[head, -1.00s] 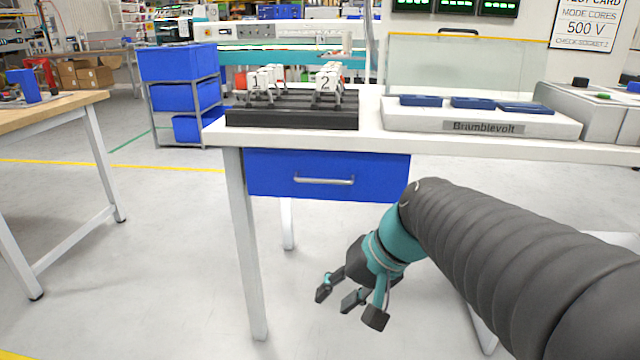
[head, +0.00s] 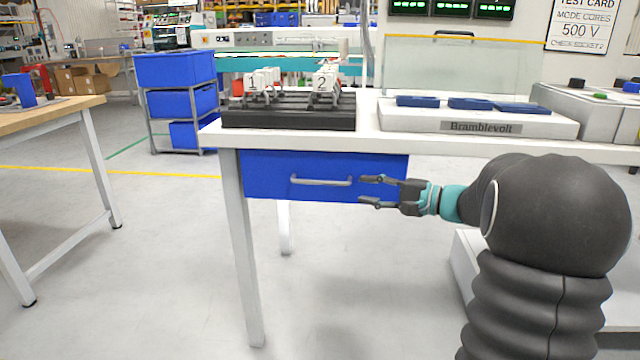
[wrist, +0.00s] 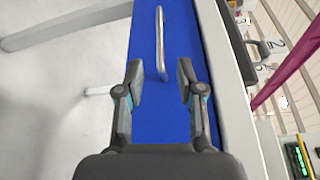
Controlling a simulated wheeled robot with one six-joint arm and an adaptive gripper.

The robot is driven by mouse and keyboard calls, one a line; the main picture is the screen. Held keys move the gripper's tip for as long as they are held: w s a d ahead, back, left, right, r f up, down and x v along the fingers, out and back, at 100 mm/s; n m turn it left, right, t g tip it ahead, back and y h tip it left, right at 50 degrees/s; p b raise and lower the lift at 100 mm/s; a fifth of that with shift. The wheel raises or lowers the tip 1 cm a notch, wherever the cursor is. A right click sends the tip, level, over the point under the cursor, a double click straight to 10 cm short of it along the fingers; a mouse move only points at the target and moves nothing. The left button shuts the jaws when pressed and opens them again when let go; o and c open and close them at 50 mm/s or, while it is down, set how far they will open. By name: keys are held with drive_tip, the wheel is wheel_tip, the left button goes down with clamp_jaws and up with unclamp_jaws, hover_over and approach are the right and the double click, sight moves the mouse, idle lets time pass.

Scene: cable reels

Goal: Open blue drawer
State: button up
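The blue drawer (head: 270,175) sits shut under the white tabletop, with a silver bar handle (head: 321,182) across its front. In the wrist view the blue drawer front (wrist: 172,120) fills the middle, and the handle (wrist: 161,42) lies ahead of the fingertips, between their lines. My gripper (head: 368,190) is open and empty, just right of the handle in the head view, with its fingers pointing left towards it. It also shows in the wrist view (wrist: 160,75), with the fingers spread apart. I cannot tell the exact gap to the handle.
The white table edge (head: 480,150) runs just above the gripper. A black rack (head: 290,117) with numbered white pieces and a Bramblevolt block (head: 480,119) stand on the table. A table leg (head: 240,260) is below left. The floor in front is clear.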

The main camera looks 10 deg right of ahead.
sight(326, 184)
drive_tip(key=x, duration=1.2)
drive_tip(key=shift+w+a+p, duration=0.2)
drive_tip(key=shift+a+p, duration=0.15)
drive_tip(key=shift+p, duration=0.05)
drive_tip(key=shift+c, duration=0.2)
clamp_jaws()
